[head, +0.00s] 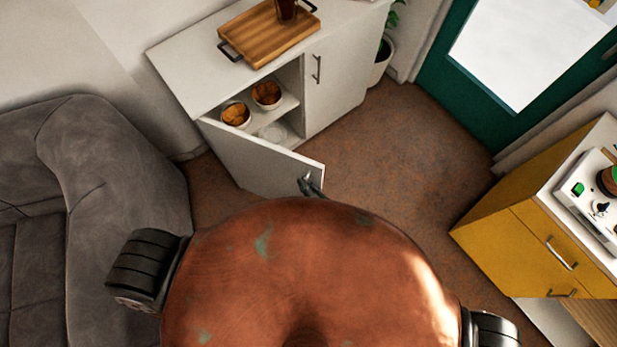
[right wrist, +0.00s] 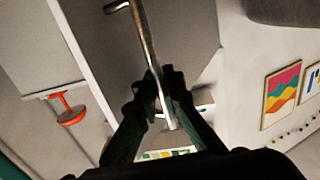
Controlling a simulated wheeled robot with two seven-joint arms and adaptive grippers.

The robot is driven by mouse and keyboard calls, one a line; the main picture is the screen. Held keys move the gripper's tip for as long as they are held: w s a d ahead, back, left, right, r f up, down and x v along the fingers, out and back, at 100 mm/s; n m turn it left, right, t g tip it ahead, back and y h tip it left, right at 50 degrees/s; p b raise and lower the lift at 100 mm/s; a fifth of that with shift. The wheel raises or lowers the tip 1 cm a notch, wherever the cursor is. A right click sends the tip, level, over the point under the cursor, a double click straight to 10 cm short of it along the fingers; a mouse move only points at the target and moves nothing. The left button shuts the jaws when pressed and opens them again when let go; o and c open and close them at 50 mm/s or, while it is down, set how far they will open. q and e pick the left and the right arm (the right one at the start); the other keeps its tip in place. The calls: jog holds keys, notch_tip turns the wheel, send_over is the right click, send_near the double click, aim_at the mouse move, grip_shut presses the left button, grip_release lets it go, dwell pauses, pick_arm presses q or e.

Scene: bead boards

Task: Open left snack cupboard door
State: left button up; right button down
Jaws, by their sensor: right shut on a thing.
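The white snack cupboard (head: 190,75) stands at the top middle of the head view. Its left door (head: 250,163) stands open, swung out toward me, and shelves show inside. Its right door (head: 340,75) is closed. My right gripper (head: 309,187) is at the free edge of the left door, partly hidden. In the right wrist view my right gripper (right wrist: 162,88) is shut on the metal bar handle (right wrist: 146,42) of the grey-white door (right wrist: 180,28). My left gripper is not in view.
A wooden tray (head: 262,38) sits on top. A grey sofa (head: 110,150) is at left, a yellow drawer unit (head: 505,235) at right. The brown floor (head: 415,150) between is clear.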

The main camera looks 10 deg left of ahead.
jog(key=shift+d+f, duration=0.15)
jog(key=c, duration=2.1)
grip_release()
jog(key=v, duration=1.2)
jog(key=shift+c, duration=0.3)
